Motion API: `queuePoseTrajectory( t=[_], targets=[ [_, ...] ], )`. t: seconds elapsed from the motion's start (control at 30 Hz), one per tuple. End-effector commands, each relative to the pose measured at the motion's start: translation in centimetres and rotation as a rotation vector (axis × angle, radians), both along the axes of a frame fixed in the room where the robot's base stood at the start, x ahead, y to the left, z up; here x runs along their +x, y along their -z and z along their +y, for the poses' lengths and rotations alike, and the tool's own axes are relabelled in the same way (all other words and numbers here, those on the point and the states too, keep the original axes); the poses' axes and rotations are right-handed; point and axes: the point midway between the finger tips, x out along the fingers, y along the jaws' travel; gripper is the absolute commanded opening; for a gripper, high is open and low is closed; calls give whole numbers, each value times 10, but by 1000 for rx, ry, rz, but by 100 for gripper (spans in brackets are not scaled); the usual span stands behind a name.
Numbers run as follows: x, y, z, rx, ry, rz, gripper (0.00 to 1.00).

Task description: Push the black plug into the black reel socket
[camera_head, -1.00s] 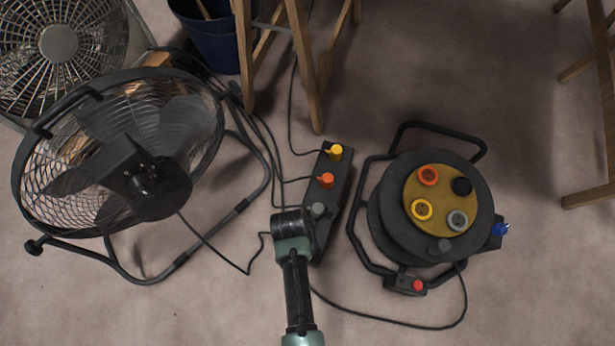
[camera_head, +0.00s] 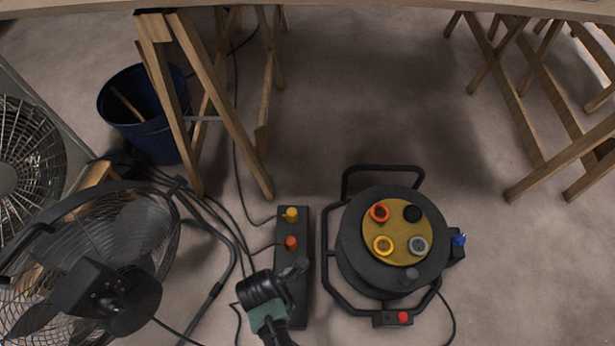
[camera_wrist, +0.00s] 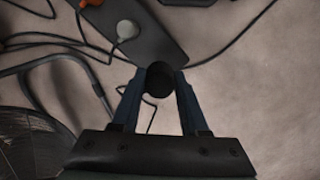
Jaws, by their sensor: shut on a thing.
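My gripper (camera_wrist: 160,88) is shut on the black plug (camera_wrist: 160,78), which shows as a dark round end between the two fingertips in the wrist view. In the head view my wrist covers the fingers and the plug. The reel (camera_head: 348,255) stands to the right of my arm, with a yellow-brown face (camera_head: 398,228). The black socket (camera_head: 412,214) is at the upper right of that face. Orange-red (camera_head: 379,213), yellow (camera_head: 383,246) and grey (camera_head: 418,246) sockets sit around it. The plug is apart from the reel.
A black power strip (camera_head: 292,270) with yellow (camera_head: 290,214) and orange (camera_head: 291,243) plugs lies between my arm and the reel. Its grey plug (camera_wrist: 127,29) shows in the wrist view. A fan (camera_head: 110,280) stands left; trestle legs (camera_head: 222,100) stand behind. Cables cross the floor.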

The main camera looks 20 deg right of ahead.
Motion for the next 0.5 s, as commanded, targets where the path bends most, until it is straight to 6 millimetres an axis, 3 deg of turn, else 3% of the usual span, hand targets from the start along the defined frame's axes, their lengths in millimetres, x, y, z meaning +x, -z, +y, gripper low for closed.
queuePoseTrajectory(
  t=[0.17,0.5],
  targets=[
    [39,-40,-3,4,339,-10,0],
    [108,-150,-5,6,1274,-3,0]
  ],
)
